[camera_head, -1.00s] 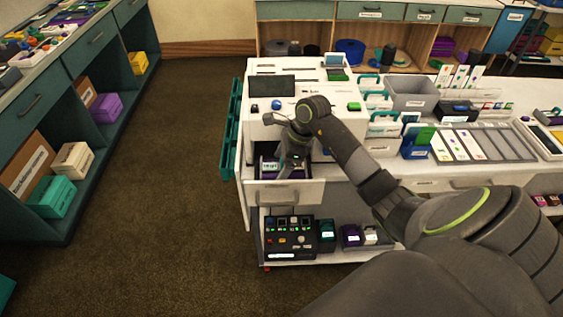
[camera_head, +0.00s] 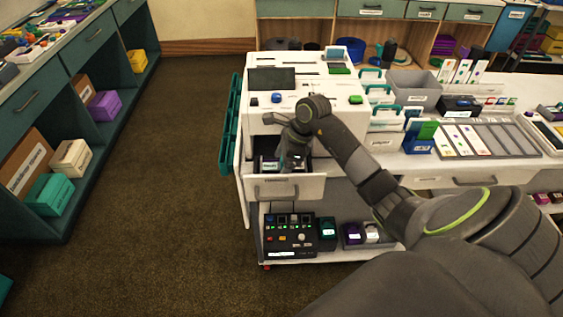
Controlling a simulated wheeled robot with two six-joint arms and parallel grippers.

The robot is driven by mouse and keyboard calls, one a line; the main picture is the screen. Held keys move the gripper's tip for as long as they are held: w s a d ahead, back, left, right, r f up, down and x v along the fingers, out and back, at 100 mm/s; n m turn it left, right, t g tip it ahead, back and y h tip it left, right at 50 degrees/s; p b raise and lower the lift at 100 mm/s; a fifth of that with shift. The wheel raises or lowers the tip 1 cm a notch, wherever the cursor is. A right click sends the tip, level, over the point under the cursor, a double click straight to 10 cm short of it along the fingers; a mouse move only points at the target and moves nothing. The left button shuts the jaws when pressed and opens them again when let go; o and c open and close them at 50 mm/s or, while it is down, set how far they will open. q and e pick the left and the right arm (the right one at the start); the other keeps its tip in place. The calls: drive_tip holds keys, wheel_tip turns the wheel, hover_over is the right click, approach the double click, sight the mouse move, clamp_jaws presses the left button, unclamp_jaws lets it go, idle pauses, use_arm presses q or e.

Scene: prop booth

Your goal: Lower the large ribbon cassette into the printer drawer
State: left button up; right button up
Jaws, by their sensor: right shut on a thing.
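The white printer (camera_head: 345,104) stands on the near end of the counter, its drawer (camera_head: 300,188) pulled out at the front. My right gripper (camera_head: 291,163) points down into the drawer's opening, shut on the large ribbon cassette (camera_head: 268,166). The cassette is a dark block with a pale label, at drawer height behind the drawer's front panel. The gripper and wrist hide much of it, and I cannot tell whether it touches the drawer floor. My left gripper is not in view.
A black button box (camera_head: 290,238) and small dark cassettes (camera_head: 352,234) sit on the shelf below the drawer. A grey bin (camera_head: 412,88) and card racks crowd the counter to the right. The carpet to the left is clear.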

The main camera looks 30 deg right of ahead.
drive_tip(key=o, duration=1.1)
drive_tip(key=shift+c, duration=0.2)
drive_tip(key=shift+r, duration=0.1)
drive_tip(key=b+v, duration=0.3)
drive_tip(key=v, duration=1.4)
drive_tip(key=shift+r, duration=0.1)
